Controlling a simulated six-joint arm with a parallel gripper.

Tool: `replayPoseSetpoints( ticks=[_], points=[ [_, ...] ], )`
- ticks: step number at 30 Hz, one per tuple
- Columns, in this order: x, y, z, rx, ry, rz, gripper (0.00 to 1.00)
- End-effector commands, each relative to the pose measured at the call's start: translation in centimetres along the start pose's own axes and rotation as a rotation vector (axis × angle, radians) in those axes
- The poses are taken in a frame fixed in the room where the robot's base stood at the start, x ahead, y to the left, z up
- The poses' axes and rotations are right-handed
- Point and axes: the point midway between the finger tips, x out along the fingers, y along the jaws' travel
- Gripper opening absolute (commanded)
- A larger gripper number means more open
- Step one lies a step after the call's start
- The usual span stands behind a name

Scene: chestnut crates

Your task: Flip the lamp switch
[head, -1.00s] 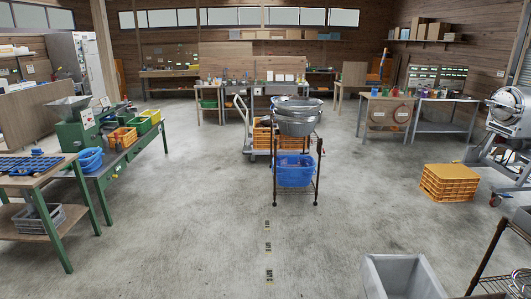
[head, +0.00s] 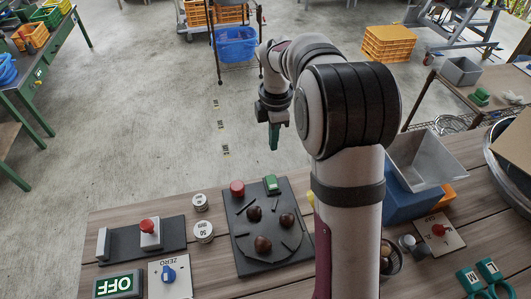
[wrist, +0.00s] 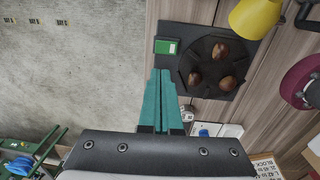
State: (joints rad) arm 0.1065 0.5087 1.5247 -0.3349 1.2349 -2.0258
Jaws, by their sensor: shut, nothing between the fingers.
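My gripper (head: 274,136) has teal fingers, pointing down, shut and empty, left of my arm's large joint, beyond the bench's far edge in the head view. In the wrist view its closed fingers (wrist: 162,84) point toward a dark board (wrist: 228,88) and a small green box (wrist: 167,47), without visible contact. No part is clearly marked as the lamp switch. Candidates in the head view are a red knob on a white box (head: 150,229), a blue knob on a ZERO plate (head: 169,274) and a red knob on a white plate (head: 438,230). A green sign reads OFF (head: 118,285). A yellow shade-like object (wrist: 257,17) shows in the wrist view.
Concrete floor (head: 130,130) lies beyond.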

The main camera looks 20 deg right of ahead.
Motion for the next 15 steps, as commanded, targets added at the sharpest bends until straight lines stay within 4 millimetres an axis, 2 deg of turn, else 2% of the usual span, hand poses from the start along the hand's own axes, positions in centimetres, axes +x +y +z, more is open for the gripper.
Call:
replayPoseSetpoints(
  ticks=[8,15],
  points=[
    [0.7,-0.1,0.0,0.002,0.000,-0.001,0.00],
    [5.4,-0.2,0.0,0.003,0.000,-0.004,0.00]
  ],
)
